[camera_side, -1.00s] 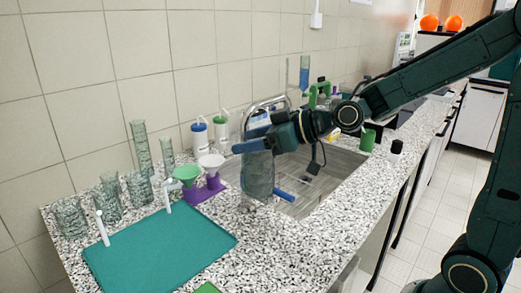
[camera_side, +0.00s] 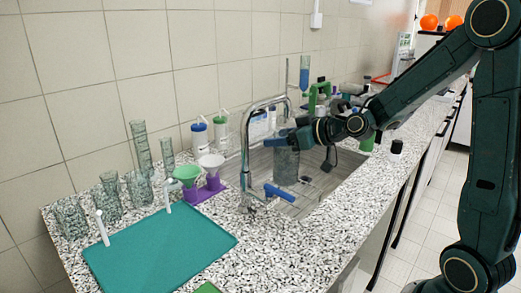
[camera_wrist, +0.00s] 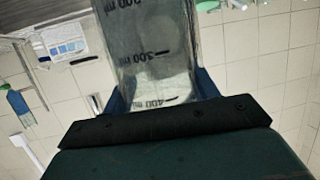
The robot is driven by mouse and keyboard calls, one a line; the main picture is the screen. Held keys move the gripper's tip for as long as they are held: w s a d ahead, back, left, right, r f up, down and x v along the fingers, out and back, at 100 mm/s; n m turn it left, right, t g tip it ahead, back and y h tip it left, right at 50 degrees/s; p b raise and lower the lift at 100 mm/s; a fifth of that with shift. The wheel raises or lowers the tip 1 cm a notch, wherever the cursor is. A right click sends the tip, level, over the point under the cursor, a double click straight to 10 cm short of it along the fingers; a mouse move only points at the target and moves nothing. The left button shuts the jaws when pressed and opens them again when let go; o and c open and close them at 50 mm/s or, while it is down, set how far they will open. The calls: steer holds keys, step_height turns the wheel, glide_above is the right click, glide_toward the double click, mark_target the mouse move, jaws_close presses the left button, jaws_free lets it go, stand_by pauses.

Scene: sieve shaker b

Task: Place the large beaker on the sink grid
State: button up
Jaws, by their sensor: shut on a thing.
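The large beaker (camera_side: 286,168) is clear, tall glass and appears upright over the sink in the side view. My gripper (camera_side: 282,140) is shut on it near its top, with a blue finger showing across the glass. In the wrist view the beaker (camera_wrist: 150,50) fills the middle, with volume marks, between the blue fingers of my gripper (camera_wrist: 160,95). The sink grid (camera_side: 318,180) lies in the grey basin below and around the beaker. I cannot tell whether the beaker's base touches the grid.
A curved metal faucet (camera_side: 246,140) stands just left of the beaker, with a blue handle (camera_side: 279,192) in front. Purple-based funnels (camera_side: 205,182), several glass beakers (camera_side: 108,195) and a teal mat (camera_side: 160,250) are left on the speckled counter. A green cup (camera_side: 368,141) stands right of the sink.

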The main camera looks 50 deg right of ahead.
mark_target(279, 167)
steer(key=shift+n+y, duration=0.8)
steer(key=shift+y, duration=0.1)
steer(key=f, duration=0.9)
steer(key=shift+w+a, duration=0.1)
steer(key=shift+w, duration=0.15)
steer(key=w+d+r+m+h, duration=0.35)
steer(key=w+d, duration=0.45)
steer(key=d, duration=0.4)
steer(key=shift+a+f+h, duration=0.2)
steer(key=shift+f+h, duration=0.05)
steer(key=shift+f, duration=3.45)
